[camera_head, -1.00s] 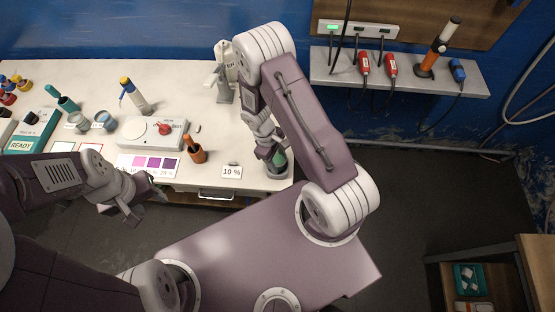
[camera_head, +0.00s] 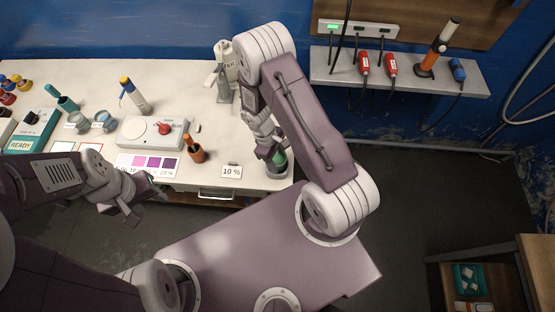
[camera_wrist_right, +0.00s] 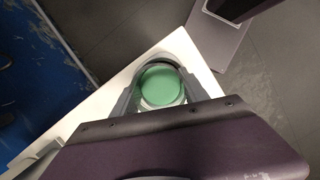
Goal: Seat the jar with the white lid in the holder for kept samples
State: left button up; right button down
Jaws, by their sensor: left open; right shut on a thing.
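My right gripper (camera_head: 272,148) is at the front right corner of the bench and points down. It is shut on a jar with a green round top (camera_wrist_right: 161,85), seen from above between the grey fingers in the right wrist view; a pale rim shows below the green. In the head view the green part (camera_head: 279,158) is just over or in a grey round holder (camera_head: 279,174); I cannot tell whether it is seated. I cannot make out a white lid. My left gripper (camera_head: 148,203) is open and empty, in front of the bench.
Several small containers crowd the far left.

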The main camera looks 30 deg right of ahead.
jog(key=c, duration=0.5)
grip_release()
jog(key=shift+r, duration=0.1)
jog(key=b+v, duration=0.1)
jog(key=v, duration=0.8)
